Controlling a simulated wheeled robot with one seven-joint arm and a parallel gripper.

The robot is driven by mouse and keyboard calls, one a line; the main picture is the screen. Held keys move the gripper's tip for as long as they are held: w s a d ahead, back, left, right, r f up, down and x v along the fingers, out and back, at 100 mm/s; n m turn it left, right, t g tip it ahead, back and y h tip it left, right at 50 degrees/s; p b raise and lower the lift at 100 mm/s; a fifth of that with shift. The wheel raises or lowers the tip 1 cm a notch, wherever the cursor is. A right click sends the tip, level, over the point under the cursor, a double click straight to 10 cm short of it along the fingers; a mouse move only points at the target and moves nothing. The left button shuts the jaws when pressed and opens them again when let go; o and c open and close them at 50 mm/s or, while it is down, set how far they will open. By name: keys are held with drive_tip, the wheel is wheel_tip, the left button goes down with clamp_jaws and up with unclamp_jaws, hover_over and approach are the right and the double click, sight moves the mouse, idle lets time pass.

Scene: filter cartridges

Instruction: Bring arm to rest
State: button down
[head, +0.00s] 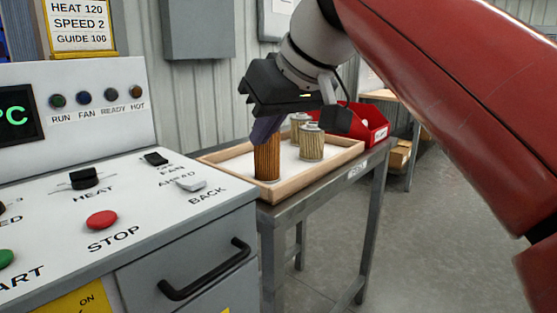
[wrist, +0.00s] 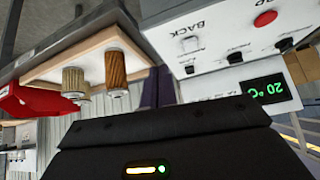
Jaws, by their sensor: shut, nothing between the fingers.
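My gripper (head: 264,132) is shut and empty, its dark fingers pointing down near the top of an orange-brown filter cartridge (head: 267,163) in the head view. From these views I cannot tell whether they touch it. The closed fingers also show in the wrist view (wrist: 158,88), beside the brown cartridge (wrist: 117,68). That cartridge stands upright in a wooden tray (head: 340,159) with a white floor. A paler cartridge (head: 311,146) and another behind it (head: 299,122) also stand in the tray.
A grey control console (head: 130,222) with knobs, buttons and a drawer handle stands close to the tray's left. A red bin (head: 374,120) sits behind the tray on the grey table (head: 310,196). Bare floor (head: 440,240) lies to the right.

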drive_tip(key=s+d+f+m+h, duration=0.1)
drive_tip(key=s+d+f, duration=0.3)
drive_tip(key=f, duration=0.6)
drive_tip(key=s+d+f+m+h, duration=0.2)
drive_tip(key=s+d+f+m, duration=0.2)
drive_tip(key=d+f, duration=0.3)
drive_tip(key=s+d+f+m+h, duration=0.2)
drive_tip(key=s+d+f, duration=0.3)
drive_tip(key=f, duration=1)
drive_tip(key=shift+d+f+m, duration=0.2)
drive_tip(key=shift+d+m, duration=0.3)
drive_tip(key=shift+d, duration=0.15)
